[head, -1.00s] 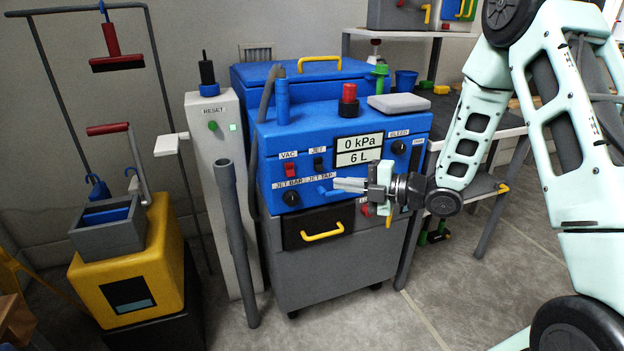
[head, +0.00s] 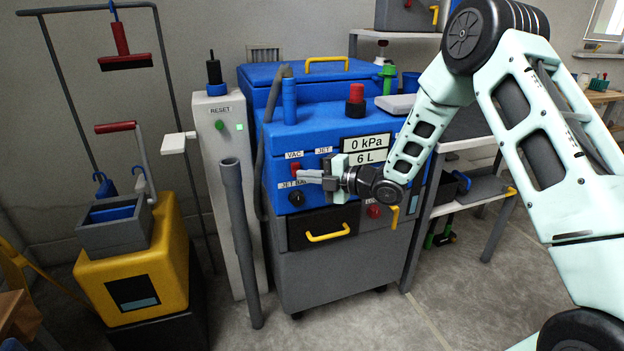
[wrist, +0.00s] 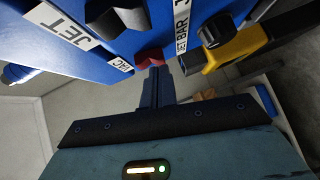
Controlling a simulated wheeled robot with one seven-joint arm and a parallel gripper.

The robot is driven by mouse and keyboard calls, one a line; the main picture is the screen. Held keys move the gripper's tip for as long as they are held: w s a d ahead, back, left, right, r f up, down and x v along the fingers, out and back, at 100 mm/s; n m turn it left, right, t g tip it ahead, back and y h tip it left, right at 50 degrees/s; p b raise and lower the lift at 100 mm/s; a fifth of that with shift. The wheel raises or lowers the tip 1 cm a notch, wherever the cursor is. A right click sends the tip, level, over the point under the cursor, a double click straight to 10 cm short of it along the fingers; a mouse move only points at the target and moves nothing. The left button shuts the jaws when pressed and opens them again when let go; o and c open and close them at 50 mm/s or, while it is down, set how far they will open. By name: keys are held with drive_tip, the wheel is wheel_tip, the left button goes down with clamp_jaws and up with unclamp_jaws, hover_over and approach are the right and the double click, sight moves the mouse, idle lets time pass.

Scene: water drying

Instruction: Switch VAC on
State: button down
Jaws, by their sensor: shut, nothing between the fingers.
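The red VAC switch (head: 295,167) sits under the VAC label (head: 294,155) on the front of the blue machine (head: 275,140). My gripper (head: 298,175) is shut and empty, its fingertips at the panel just below the switch and partly covering it. In the wrist view the red switch (wrist: 150,57) is directly beyond the tips of my gripper (wrist: 156,72), very close. Whether they touch, and the switch's exact tilt, I cannot tell. The display (head: 366,148) reads 0 kPa and 6 L.
A black JET switch (wrist: 120,15) is close beside VAC, and the JET BAR knob (head: 297,198) is just below. A yellow drawer handle (head: 328,236) sticks out lower down. A grey pipe (head: 238,240) stands left of the machine, by the white RESET post (head: 225,180).

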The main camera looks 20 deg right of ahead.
drive_tip(key=shift+f, duration=0.1)
drive_tip(key=b, duration=0.2)
drive_tip(key=shift+w+n+t+b, duration=0.3)
drive_tip(key=shift+w+b, duration=0.05)
